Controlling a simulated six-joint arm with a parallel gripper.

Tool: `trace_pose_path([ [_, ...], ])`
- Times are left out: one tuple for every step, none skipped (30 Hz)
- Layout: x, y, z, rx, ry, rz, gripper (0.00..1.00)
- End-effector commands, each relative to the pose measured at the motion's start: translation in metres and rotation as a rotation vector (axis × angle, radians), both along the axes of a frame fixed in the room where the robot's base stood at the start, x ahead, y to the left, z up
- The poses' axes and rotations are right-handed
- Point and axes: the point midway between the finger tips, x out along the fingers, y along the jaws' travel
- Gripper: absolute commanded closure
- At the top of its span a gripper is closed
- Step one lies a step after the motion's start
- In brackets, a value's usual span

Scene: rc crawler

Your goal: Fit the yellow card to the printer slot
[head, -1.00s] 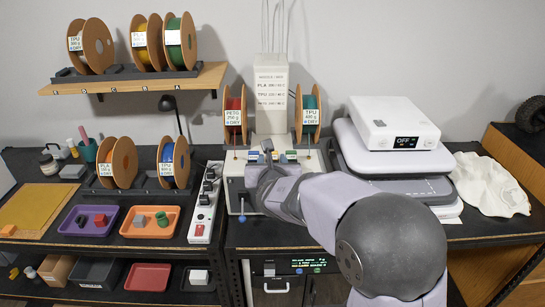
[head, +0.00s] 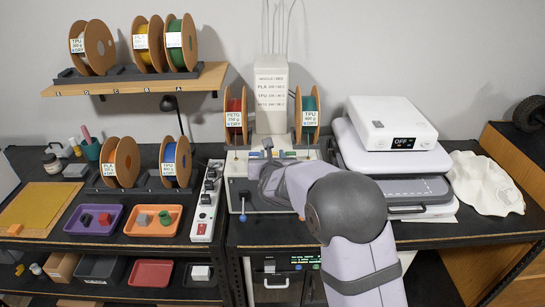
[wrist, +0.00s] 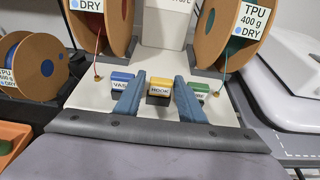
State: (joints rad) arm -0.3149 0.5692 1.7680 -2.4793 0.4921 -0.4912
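The yellow card (wrist: 159,84), a small block marked NOOK, stands on the pale top of the white machine (wrist: 85,97) in the wrist view. A blue card (wrist: 121,80) is to its left and a green card (wrist: 199,88) to its right, both partly hidden by my fingers. My gripper (wrist: 159,79) is open, its two blue fingers on either side of the yellow card with visible gaps. I cannot tell how far above or short of the card the tips are. In the head view my arm hides most of the gripper. I cannot make out the printer slot.
Spools (head: 235,115) (head: 307,115) flank the cards closely on the white machine. A power strip (head: 205,205) and trays (head: 93,220) lie to the left. A machine with a lit display (head: 305,260) is below the bench.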

Motion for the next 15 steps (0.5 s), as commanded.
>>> trace_pose_path([
  [0.003, -0.001, 0.001, -0.001, 0.001, -0.001, 0.64],
  [0.004, -0.001, 0.000, -0.001, 0.002, -0.001, 0.64],
  [0.007, -0.001, -0.002, -0.001, 0.003, -0.002, 0.64],
  [0.010, -0.001, -0.002, -0.001, 0.002, -0.002, 0.64],
  [0.012, -0.001, -0.004, -0.001, 0.003, -0.001, 0.64],
  [0.015, -0.002, -0.005, -0.002, 0.002, -0.002, 0.64],
  [0.018, -0.002, -0.006, -0.001, 0.003, -0.002, 0.64],
  [0.021, -0.002, -0.007, -0.001, 0.002, -0.002, 0.64],
  [0.024, -0.002, -0.010, -0.001, 0.003, -0.001, 0.64],
  [0.027, -0.002, -0.011, -0.001, 0.002, -0.001, 0.64],
  [0.029, -0.002, -0.012, 0.000, 0.002, -0.001, 0.64],
  [0.033, -0.002, -0.013, 0.000, 0.001, -0.001, 0.64],
  [0.035, -0.002, -0.015, -0.001, 0.002, -0.002, 0.64],
  [0.037, -0.002, -0.015, 0.000, 0.001, -0.001, 0.64],
  [0.040, -0.002, -0.016, 0.000, 0.001, -0.001, 0.64],
])
